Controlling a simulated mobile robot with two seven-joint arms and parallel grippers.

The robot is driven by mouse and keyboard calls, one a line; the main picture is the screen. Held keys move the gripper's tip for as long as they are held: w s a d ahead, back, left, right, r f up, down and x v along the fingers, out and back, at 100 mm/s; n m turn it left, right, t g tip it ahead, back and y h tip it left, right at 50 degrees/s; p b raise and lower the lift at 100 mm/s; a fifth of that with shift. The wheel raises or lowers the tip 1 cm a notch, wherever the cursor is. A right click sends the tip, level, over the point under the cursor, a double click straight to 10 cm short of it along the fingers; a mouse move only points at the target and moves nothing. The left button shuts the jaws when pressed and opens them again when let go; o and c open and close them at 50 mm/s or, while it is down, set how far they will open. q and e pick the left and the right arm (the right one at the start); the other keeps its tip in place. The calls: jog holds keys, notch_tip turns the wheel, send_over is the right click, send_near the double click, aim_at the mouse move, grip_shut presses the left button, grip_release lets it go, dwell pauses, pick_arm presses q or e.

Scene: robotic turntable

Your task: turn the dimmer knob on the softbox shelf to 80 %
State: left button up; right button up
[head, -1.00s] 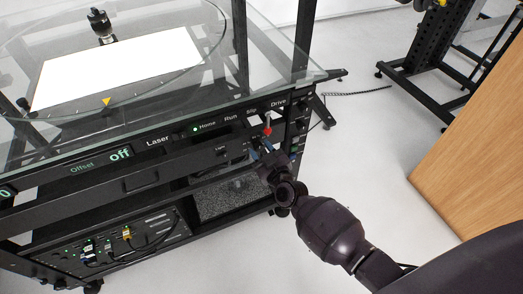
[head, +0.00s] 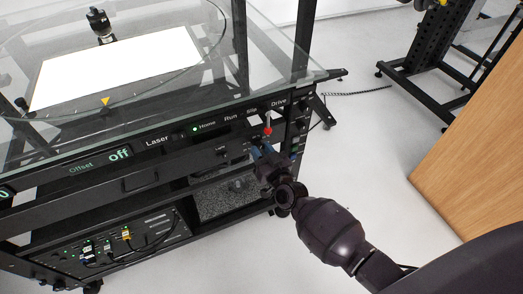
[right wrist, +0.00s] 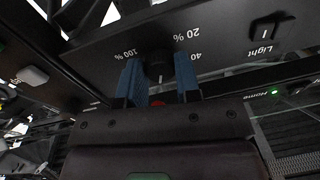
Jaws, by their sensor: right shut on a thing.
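The dimmer knob (right wrist: 158,68) is a small dark round knob on the black shelf panel (right wrist: 105,62) in the right wrist view. The labels 20 %, 40 and 100 % show upside down around it; the 80 % mark is hidden and the pointer is too dark to read. My right gripper (right wrist: 158,77) has its blue fingers on both sides of the knob, shut on it. In the head view the right gripper (head: 268,153) is at the right end of the rack's front and hides the knob. My left gripper is out of view.
A Light rocker switch (right wrist: 268,28) sits beside the knob's scale. A red-tipped control (head: 267,131) is just above my gripper. The glass top (head: 225,75) overhangs the rack front. A wooden panel (head: 480,150) stands at the right; the floor between is clear.

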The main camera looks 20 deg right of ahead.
pick_arm(q)
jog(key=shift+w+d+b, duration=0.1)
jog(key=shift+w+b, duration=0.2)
jog(key=shift+b, duration=0.05)
pick_arm(e)
jog(key=m, duration=0.7)
jog(key=shift+a+f+m+h, duration=0.1)
jog(key=shift+m+h, duration=0.2)
jog(key=shift+h, duration=0.1)
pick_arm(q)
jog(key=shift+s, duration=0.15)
pick_arm(e)
jog(key=shift+t, duration=0.3)
jog(key=o, duration=0.9)
jog(key=shift+s, duration=0.15)
